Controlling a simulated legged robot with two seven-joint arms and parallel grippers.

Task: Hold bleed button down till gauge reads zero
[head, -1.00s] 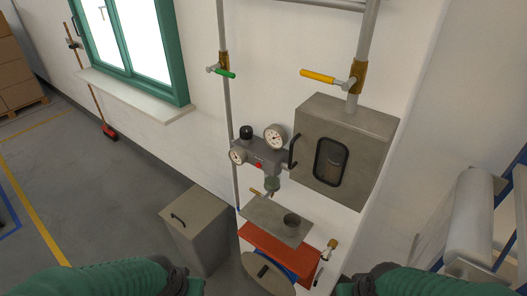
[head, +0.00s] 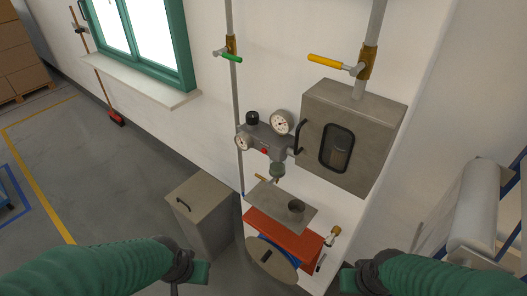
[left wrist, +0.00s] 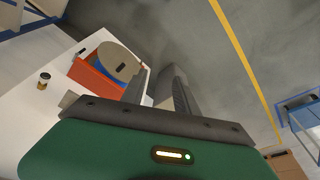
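A grey regulator block (head: 268,140) is mounted on the white wall. It carries two round white-faced gauges, one at the upper right (head: 282,122) and one at the left (head: 243,141); their needles are too small to read. A small red button (head: 264,151) sits on the block's front, and nothing touches it. My left gripper (head: 192,277) is low at the left, well short of the regulator; the left wrist view shows its two dark fingers (left wrist: 155,80) apart and empty. My right gripper (head: 350,279) is low at the right, away from the regulator; its fingers are hidden.
A grey cabinet (head: 352,105) with a dark window and handle is right of the regulator. Pipes with green (head: 230,57) and yellow (head: 325,61) levers run above. Below are a metal shelf (head: 270,207), a red tray (head: 275,232) and a round lid (head: 270,262). A grey bin (head: 205,197) stands left.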

